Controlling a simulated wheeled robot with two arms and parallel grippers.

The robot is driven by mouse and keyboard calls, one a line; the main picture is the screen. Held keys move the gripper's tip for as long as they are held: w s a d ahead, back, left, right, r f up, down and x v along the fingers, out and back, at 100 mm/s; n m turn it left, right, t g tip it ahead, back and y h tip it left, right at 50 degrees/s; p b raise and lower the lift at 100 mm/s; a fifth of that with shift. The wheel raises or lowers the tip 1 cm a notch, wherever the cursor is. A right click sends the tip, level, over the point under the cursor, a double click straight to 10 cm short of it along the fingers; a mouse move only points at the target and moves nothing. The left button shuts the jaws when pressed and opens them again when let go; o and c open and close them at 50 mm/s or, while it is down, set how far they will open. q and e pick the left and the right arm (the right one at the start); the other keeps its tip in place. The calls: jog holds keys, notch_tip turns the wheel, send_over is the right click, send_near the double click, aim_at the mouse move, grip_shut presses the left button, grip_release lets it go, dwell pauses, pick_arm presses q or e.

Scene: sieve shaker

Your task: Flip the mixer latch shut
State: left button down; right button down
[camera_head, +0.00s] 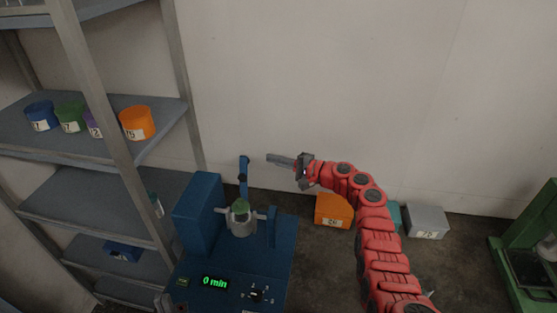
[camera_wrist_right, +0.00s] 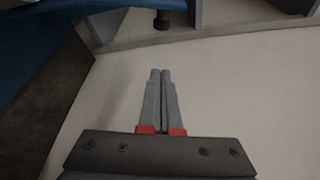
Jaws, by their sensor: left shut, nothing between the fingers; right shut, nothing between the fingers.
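The blue mixer (camera_head: 205,215) stands on the floor beside the shelf. Its latch (camera_head: 244,178) is a narrow blue arm with a dark joint, standing upright behind the grey, green-topped vessel (camera_head: 241,226). My right gripper (camera_head: 268,158) comes from the right, shut and empty, with its fingers pointing left towards the latch's upper end. A small gap shows between them in the head view. In the right wrist view the shut fingers (camera_wrist_right: 160,72) point at a dark knob (camera_wrist_right: 161,19), and blue mixer parts (camera_wrist_right: 50,25) show at top left.
A grey shelf (camera_head: 150,113) with several coloured bins stands at the left. An orange box (camera_head: 333,210) and a grey box (camera_head: 426,221) sit by the wall. A green frame (camera_head: 510,255) stands at the far right. The mixer display reads 0 min.

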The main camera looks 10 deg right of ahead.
aim_at(244, 172)
jog(key=a+p, duration=0.4)
jog(key=a, duration=0.2)
jog(key=shift+r, duration=0.3)
dwell(0.5)
jog(key=shift+w+a, duration=0.1)
